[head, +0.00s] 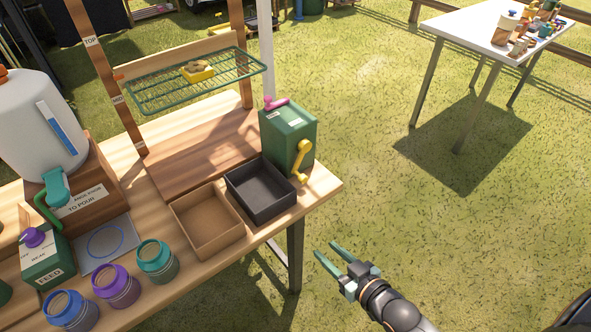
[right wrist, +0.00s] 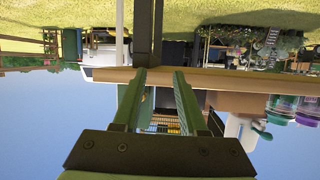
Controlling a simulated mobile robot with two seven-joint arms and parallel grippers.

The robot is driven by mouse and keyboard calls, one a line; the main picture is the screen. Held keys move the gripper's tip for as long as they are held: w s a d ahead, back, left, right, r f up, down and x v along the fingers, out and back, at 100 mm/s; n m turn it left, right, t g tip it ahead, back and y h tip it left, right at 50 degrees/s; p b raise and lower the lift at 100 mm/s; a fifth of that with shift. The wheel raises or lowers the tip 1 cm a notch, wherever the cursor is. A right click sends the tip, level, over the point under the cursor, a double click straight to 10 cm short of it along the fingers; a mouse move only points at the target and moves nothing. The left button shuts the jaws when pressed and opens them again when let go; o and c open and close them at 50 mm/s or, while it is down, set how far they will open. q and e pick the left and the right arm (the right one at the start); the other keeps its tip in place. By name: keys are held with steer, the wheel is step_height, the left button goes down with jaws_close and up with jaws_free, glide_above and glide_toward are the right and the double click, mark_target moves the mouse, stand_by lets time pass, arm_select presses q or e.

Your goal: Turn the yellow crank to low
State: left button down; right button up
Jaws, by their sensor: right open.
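The yellow crank (head: 299,160) is on the right-hand side of a dark green box (head: 285,137) at the right end of the wooden table. The crank slants, with its lower end near the tabletop. My right gripper (head: 327,253) is open and empty, off the table's front right edge, below and to the right of the crank and apart from it. In the right wrist view its two fingers (right wrist: 159,75) point at the table edge, with nothing between them. The crank cannot be made out in that view. My left gripper is not in view.
A black tray (head: 290,208) and a brown tray (head: 238,236) sit in front of the green box. A green wire rack (head: 150,98) stands behind. Several jars line the front left.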

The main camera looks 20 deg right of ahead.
mark_target(305, 181)
steer(key=w+d+r+t+y+b, duration=0.2)
steer(key=w+d+r+t, duration=0.15)
steer(key=w+r, duration=0.35)
steer(key=shift+n, duration=0.3)
steer(key=x, duration=1.2)
steer(key=shift+w+a+f+b, duration=0.1)
steer(key=shift+a+f+b, duration=0.05)
steer(key=shift+b, duration=0.15)
jaws_close()
